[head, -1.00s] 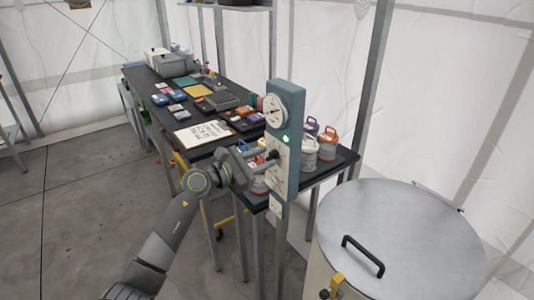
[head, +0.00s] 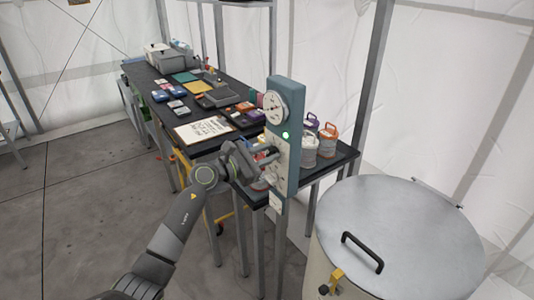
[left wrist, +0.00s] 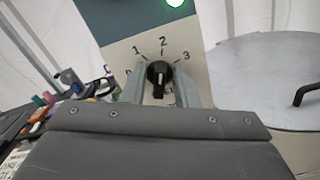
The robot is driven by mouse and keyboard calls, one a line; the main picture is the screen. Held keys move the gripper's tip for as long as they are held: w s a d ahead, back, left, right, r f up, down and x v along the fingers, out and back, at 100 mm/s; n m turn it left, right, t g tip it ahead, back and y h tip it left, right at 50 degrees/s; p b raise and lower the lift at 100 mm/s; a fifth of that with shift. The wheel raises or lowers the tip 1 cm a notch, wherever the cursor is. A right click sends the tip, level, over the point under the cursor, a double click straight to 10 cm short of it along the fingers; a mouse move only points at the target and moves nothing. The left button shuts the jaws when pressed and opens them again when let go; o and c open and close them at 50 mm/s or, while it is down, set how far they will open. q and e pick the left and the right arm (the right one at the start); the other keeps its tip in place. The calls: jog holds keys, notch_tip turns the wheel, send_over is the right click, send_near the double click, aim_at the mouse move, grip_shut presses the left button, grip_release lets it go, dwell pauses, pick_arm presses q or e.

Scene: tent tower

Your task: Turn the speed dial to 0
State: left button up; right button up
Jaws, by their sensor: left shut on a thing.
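The speed dial (left wrist: 159,76) is a black knob on a pale plate with numbers 1, 2 and 3 printed around its upper side. A mark left of the 1 is partly hidden. In the head view my left gripper (head: 270,157) is at the front of the teal control panel (head: 285,185) and mostly hides the dial. My right gripper is not in view.
A lit green lamp (head: 285,134) and a round white gauge (head: 276,108) sit above the dial. A black table (head: 200,149) with a sign, boxes and several canisters stands behind. A large lidded drum (head: 400,225) stands right of the panel.

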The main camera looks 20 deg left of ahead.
pick_arm(q)
jog(key=shift+w+a+f+n+p, duration=0.1)
jog(key=shift+n+p, duration=2.05)
jog(key=shift+n, duration=1.1)
jog(key=shift+w+a+n+p, duration=0.1)
jog(key=shift+n+p, duration=2)
jog(key=shift+n, duration=1.2)
jog(key=shift+w+a+f+n+p, duration=0.1)
jog(key=shift+n+p, duration=2.05)
jog(key=shift+n, duration=1.1)
jog(key=o, duration=0.6)
jog(key=shift+o, duration=0.2)
jog(key=shift+s, duration=0.1)
